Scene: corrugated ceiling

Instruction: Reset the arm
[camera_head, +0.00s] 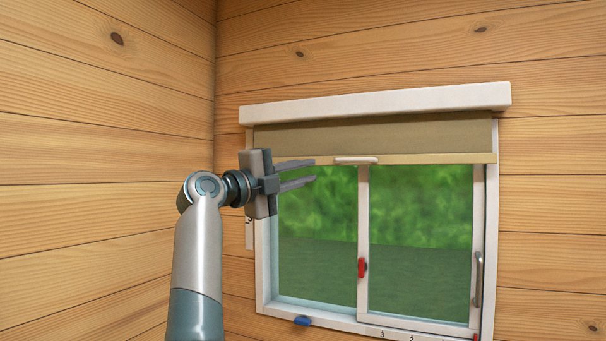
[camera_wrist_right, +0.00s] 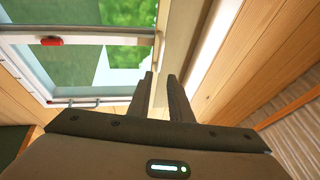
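My right gripper (camera_head: 313,171) is raised in front of the upper left part of the window in the head view, its fingers pointing right. The two fingers are parallel with a gap between them, and nothing is held. In the right wrist view the fingertips (camera_wrist_right: 160,76) also stand apart and empty, beside the window frame and blind. The window (camera_head: 420,220) has a partly lowered olive blind (camera_head: 400,137) with a pale handle (camera_head: 356,160) on its bottom bar. I cannot tell the exact distance from fingers to blind. My left gripper is not in view.
A red latch (camera_head: 361,267) sits on the middle window frame and a metal handle (camera_head: 478,280) on the right side. A blue piece (camera_head: 302,321) is at the sill. Wooden walls (camera_head: 100,110) meet in a corner at the left.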

